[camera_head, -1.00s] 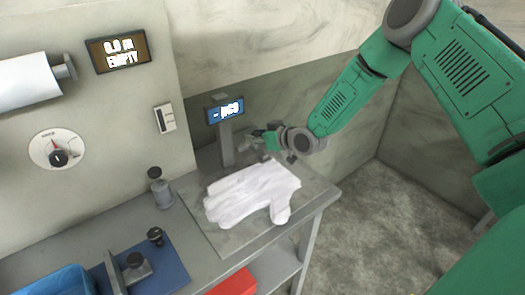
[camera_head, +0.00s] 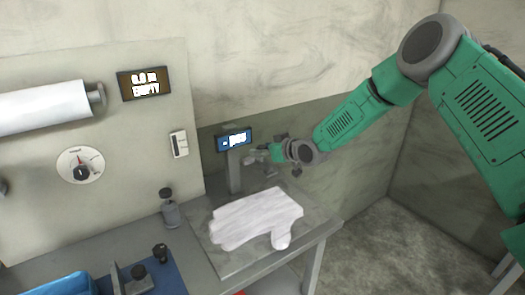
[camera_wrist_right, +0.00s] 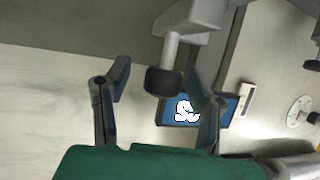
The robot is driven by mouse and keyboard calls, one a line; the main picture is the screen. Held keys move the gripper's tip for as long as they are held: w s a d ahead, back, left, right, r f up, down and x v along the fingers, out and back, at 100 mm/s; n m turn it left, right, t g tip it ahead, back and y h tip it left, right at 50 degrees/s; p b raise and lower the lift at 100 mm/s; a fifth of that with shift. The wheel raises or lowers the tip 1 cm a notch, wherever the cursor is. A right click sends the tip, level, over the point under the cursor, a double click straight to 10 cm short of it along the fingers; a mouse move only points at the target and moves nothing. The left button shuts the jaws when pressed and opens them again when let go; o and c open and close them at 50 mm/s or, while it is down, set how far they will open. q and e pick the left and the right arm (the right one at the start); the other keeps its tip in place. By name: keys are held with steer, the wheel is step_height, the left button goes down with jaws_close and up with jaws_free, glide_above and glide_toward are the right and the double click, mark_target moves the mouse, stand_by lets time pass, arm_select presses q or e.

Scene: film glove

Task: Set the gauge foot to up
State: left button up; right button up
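The gauge (camera_head: 234,168) stands at the back of the work table, a grey post with a small blue display (camera_head: 234,140). Its dark foot (camera_wrist_right: 165,82) hangs on a pale rod in the right wrist view. My right gripper (camera_head: 262,157) is beside the gauge, just right of the post. In the wrist view its two fingers (camera_wrist_right: 160,74) are apart, with the foot seen between them; contact is not visible. A white glove (camera_head: 257,218) lies flat on the plate below. My left gripper is not in view.
A metal plate (camera_head: 225,261) lies on the table under the glove. A dark-topped bottle (camera_head: 171,212), a blue mat with a clamp (camera_head: 138,280) and a blue bin (camera_head: 62,286) are to the left. A dial (camera_head: 80,166), switch (camera_head: 179,144), roll and "EMPTY" display (camera_head: 144,84) are on the wall panel.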

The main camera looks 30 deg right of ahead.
steer(key=shift+s+r, duration=0.15)
steer(key=shift+s, duration=0.1)
steer(key=v, duration=1.1)
steer(key=shift+s+d, duration=0.15)
steer(key=shift+s, duration=0.05)
